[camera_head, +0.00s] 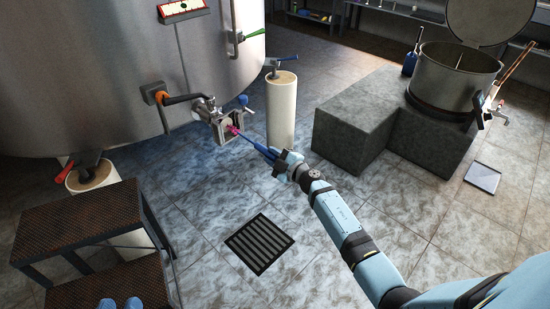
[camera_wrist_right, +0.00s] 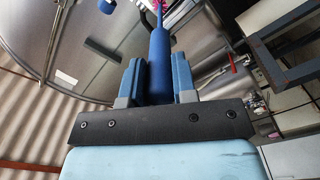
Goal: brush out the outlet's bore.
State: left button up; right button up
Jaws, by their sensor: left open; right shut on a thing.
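The outlet (camera_head: 204,108) is a metal fitting low on the steel tank, ending in a squarish open mouth. My right gripper (camera_head: 281,160) is shut on the blue handle of a brush (camera_head: 254,144). The brush points up and left at the outlet. Its pink head is at the outlet's mouth; I cannot tell how deep it reaches. In the right wrist view the blue handle (camera_wrist_right: 160,62) stands between the two fingers, with pink bristles at the top edge.
The steel tank (camera_head: 90,60) fills the upper left. Dark steps (camera_head: 75,215) stand at the lower left. A pale post (camera_head: 281,105) is just behind the brush. A grey stepped block (camera_head: 350,125) carries a pot (camera_head: 455,75). A floor drain (camera_head: 260,243) lies in open floor.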

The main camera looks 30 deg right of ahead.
aim_at(261, 148)
jog(key=shift+x, duration=1.8)
jog(key=shift+w+a+b, duration=0.25)
jog(key=shift+w+b, duration=0.2)
jog(key=shift+w, duration=0.35)
